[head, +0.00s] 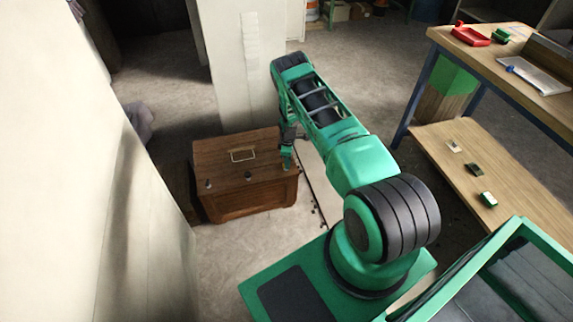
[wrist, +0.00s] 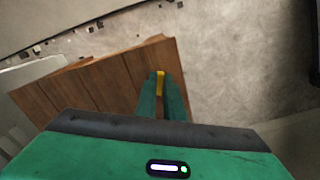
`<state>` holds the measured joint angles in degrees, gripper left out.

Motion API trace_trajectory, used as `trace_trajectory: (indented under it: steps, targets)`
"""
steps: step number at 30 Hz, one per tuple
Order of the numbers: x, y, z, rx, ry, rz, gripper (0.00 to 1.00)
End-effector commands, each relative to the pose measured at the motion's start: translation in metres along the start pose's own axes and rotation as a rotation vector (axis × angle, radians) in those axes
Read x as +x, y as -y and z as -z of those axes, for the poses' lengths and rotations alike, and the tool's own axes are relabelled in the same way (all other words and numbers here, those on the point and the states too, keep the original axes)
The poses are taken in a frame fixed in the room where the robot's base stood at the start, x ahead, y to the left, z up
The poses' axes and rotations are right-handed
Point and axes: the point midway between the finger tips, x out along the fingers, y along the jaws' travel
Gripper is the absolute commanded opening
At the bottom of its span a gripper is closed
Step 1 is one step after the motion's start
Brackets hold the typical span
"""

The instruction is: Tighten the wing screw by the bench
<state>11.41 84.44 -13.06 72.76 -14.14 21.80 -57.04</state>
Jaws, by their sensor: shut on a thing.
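My gripper (head: 287,160) points down at the right end of a brown wooden chest (head: 225,205). In the wrist view its two green fingers (wrist: 160,88) are closed on a small yellow piece (wrist: 160,76), which looks like the wing screw. The piece is at the edge of the chest's plank lid (wrist: 95,92). The fingers hide most of it, and its wings and thread cannot be made out. In the head view the gripper covers it. The wooden bench (head: 545,75) stands at the right, apart from the gripper.
The lid carries a pale rectangular handle (head: 243,154) and two dark knobs (head: 208,184) (head: 248,176). A pale pillar (head: 248,70) stands behind the chest, and a pale wall (head: 90,200) is at the left. The bench's lower shelf (head: 520,190) holds small blocks. Floor is clear in front of the chest.

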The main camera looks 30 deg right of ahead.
Motion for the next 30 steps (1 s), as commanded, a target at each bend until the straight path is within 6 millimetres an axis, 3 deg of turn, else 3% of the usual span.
trace_trajectory:
  steps: [30]
  targets:
    - [-0.0027,0.0008,0.0039,0.913,-0.011,-0.006,0.00]
